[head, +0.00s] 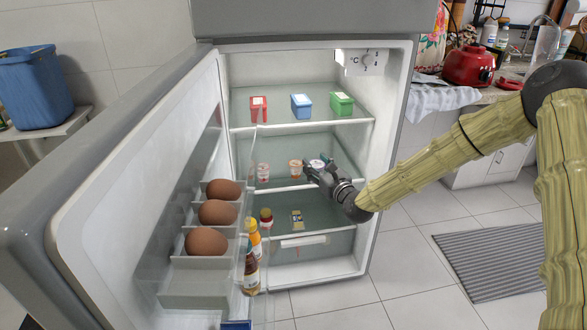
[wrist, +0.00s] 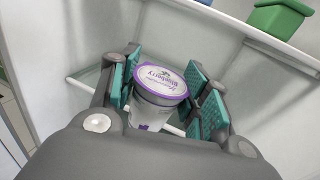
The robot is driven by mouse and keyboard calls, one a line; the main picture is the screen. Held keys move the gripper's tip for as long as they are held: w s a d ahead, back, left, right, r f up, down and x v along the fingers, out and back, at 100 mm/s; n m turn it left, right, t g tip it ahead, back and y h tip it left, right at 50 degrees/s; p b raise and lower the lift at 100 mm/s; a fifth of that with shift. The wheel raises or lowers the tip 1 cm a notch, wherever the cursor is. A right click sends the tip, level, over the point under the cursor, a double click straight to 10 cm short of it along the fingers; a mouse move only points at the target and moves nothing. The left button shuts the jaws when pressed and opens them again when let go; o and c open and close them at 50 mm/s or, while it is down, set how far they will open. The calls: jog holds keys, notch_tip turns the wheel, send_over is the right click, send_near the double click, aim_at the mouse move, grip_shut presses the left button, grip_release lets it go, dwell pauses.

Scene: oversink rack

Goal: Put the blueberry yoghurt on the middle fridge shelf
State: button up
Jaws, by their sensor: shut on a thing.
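The blueberry yoghurt (wrist: 160,82) is a white cup with a purple-rimmed lid reading "Blueberry". It sits between the teal pads of my gripper (wrist: 166,92), which is shut on it. In the head view my gripper (head: 319,166) reaches into the open fridge at the right part of the middle shelf (head: 280,186). The cup's white lid (head: 317,162) shows at the fingertips there. I cannot tell whether the cup's base touches the shelf. Two other small cups, a pale one (head: 263,173) and an orange one (head: 296,170), stand on that shelf to the left.
The top shelf (head: 300,118) above holds red (head: 259,108), blue (head: 301,105) and green (head: 342,103) boxes. The open door (head: 130,200) on the left carries eggs (head: 217,212) and bottles (head: 251,262).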

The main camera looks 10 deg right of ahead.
jog(key=w+f+m+h+b, duration=0.1)
jog(key=w+f+b, duration=0.2)
jog(key=w+b, duration=0.3)
jog(key=w+f+h+b, duration=0.1)
jog(key=w+f+b, duration=0.3)
jog(key=b, duration=0.5)
jog(key=w+d+b, duration=0.2)
jog(key=w+d, duration=0.1)
jog(key=w+d+b, duration=0.2)
jog(key=w+d, duration=0.2)
jog(key=w+d+f+b, duration=0.1)
jog(key=w+d+b, duration=0.1)
jog(key=w+d, duration=0.1)
jog(key=shift+w+d+f, duration=0.1)
jog(key=shift+w+d, duration=0.1)
jog(key=shift+d, duration=0.35)
jog(key=shift+f+b, duration=1.35)
jog(key=shift+f, duration=0.3)
jog(key=shift+f, duration=0.15)
jog(key=o, duration=1.1)
jog(key=shift+c, duration=0.2)
jog(key=shift+o, duration=0.5)
